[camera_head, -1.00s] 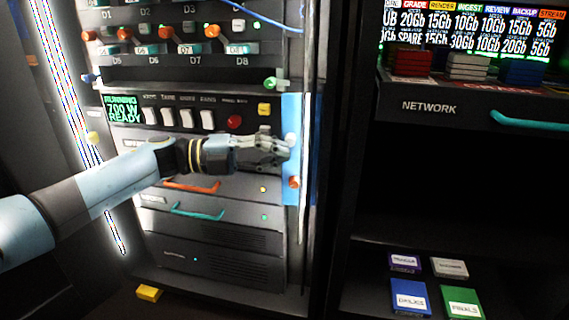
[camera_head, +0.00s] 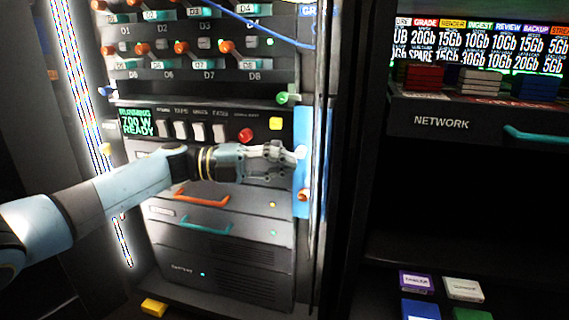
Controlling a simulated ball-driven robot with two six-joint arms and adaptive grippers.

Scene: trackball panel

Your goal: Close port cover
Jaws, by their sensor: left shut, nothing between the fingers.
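A narrow light-blue panel (camera_head: 301,203) stands upright along the right edge of the rack front; it looks like the port cover, seen almost edge-on, though I cannot tell for sure. It carries an orange knob (camera_head: 304,194). My left gripper (camera_head: 297,156) is shut and empty, with its fingertips at the panel's left edge, beside a pale knob. I cannot tell whether they touch. The fingers hide part of the panel. My right gripper is not in view.
The rack has a row of white switches (camera_head: 198,131), a red button (camera_head: 246,135) and orange (camera_head: 200,198) and teal (camera_head: 206,226) handles. A blue cable (camera_head: 262,26) crosses the top. A dark cabinet labelled NETWORK (camera_head: 441,123) stands at right, with coloured boxes (camera_head: 420,309) low down.

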